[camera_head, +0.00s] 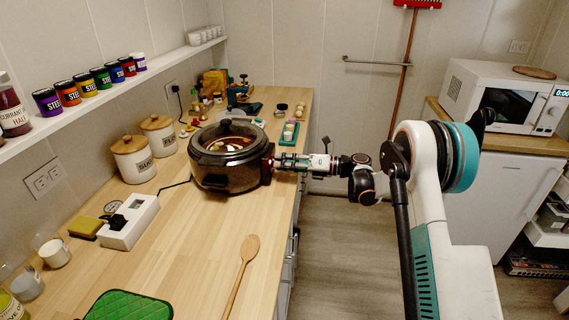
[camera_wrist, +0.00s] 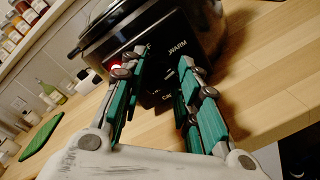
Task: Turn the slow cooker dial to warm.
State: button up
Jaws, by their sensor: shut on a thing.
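The slow cooker (camera_head: 228,172) is dark, round and shiny, with a glass lid, and stands on the wooden counter. My gripper (camera_head: 275,162) reaches it from the right, with its fingers at the control panel. In the wrist view the cooker's front panel (camera_wrist: 205,32) shows a "WARM" label at the upper right and a red light at the left. My gripper (camera_wrist: 158,76) has its two green-padded fingers on either side of the dark dial (camera_wrist: 157,88), shut on it. The dial's pointer and its exact setting cannot be made out.
A wooden spoon (camera_head: 243,272) lies near the counter's front edge. A white power strip (camera_head: 130,222), two canisters (camera_head: 133,158) and a green mat (camera_head: 128,306) are on the counter. The wood just in front of the cooker is clear.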

jog(key=shift+f+n, duration=0.1)
jog(key=shift+n, duration=0.7)
jog(key=o, duration=1.1)
jog(key=shift+c, duration=0.2)
jog(key=v, duration=1.2)
